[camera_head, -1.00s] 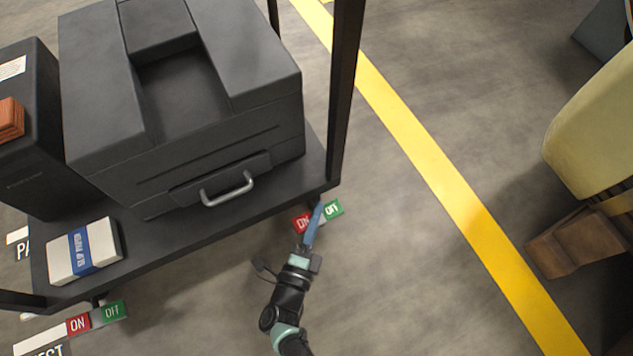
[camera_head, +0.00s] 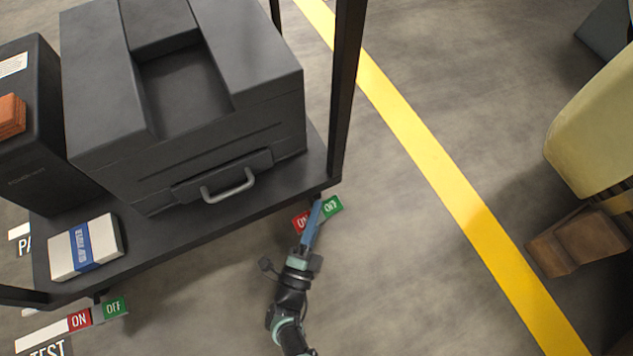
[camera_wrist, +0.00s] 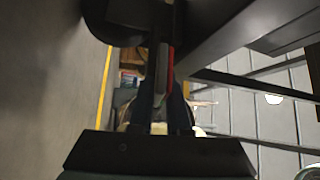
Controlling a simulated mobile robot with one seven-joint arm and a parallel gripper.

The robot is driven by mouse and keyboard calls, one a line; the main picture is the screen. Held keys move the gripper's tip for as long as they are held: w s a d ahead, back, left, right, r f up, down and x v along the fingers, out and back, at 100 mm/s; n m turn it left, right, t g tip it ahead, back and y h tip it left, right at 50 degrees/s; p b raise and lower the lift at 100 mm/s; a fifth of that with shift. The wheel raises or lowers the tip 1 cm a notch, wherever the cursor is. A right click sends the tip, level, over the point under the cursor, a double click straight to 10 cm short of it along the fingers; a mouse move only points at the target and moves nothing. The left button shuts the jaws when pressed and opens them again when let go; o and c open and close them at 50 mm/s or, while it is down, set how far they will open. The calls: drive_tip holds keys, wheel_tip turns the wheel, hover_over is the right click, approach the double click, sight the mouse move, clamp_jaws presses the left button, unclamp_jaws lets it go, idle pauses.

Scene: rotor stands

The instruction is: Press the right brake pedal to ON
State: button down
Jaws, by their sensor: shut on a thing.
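The right brake pedal (camera_head: 300,223) is at the cart's near right corner, low by the floor. Its red ON half is left of my fingers and partly covered by them. Its green OFF half (camera_head: 333,206) is to the right. My gripper (camera_head: 317,207) reaches over the pedal between the two halves, with its blue fingers together. In the wrist view, a thin grey and red edge of the pedal (camera_wrist: 170,62) shows between the fingertips (camera_wrist: 166,85). The exact contact is hard to see. The left brake pedal (camera_head: 97,314) shows red ON and green OFF at the lower left.
The black cart (camera_head: 215,222) carries a dark machine with a handle (camera_head: 228,186) and a white and blue box (camera_head: 86,247). Its post (camera_head: 345,90) rises beside the right pedal. A yellow floor line (camera_head: 440,170) runs to the right. The floor between is clear.

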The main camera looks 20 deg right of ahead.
drive_tip(key=c, duration=0.9)
unclamp_jaws()
drive_tip(key=shift+a, duration=0.1)
drive_tip(key=v, duration=1)
drive_tip(key=shift+f, duration=0.1)
drive_tip(key=shift+v, duration=0.9)
drive_tip(key=shift+s, duration=0.1)
